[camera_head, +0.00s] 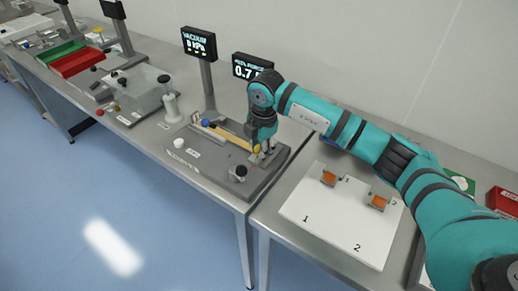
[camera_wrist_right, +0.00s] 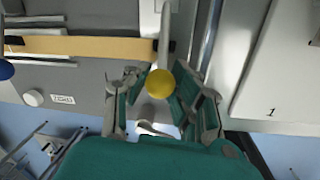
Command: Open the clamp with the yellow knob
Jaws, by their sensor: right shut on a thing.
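The yellow knob (camera_wrist_right: 160,83) sits at the end of a light grey clamp lever (camera_wrist_right: 164,38) in the right wrist view. My right gripper (camera_wrist_right: 162,98) has its fingers on either side of the knob and is shut on it. In the head view the yellow knob (camera_head: 257,148) shows beside the fingers of my right gripper (camera_head: 264,152), which points down over the right part of the grey fixture plate (camera_head: 215,174). The clamp's base is mostly hidden by the gripper. My left gripper is not in view.
A tan strip (camera_head: 232,138) lies across the fixture near the gripper. A black knob (camera_head: 240,171) stands at the plate's front right. The peel force display (camera_head: 252,67) stands behind. A white board (camera_head: 345,225) with orange pieces lies on the right table.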

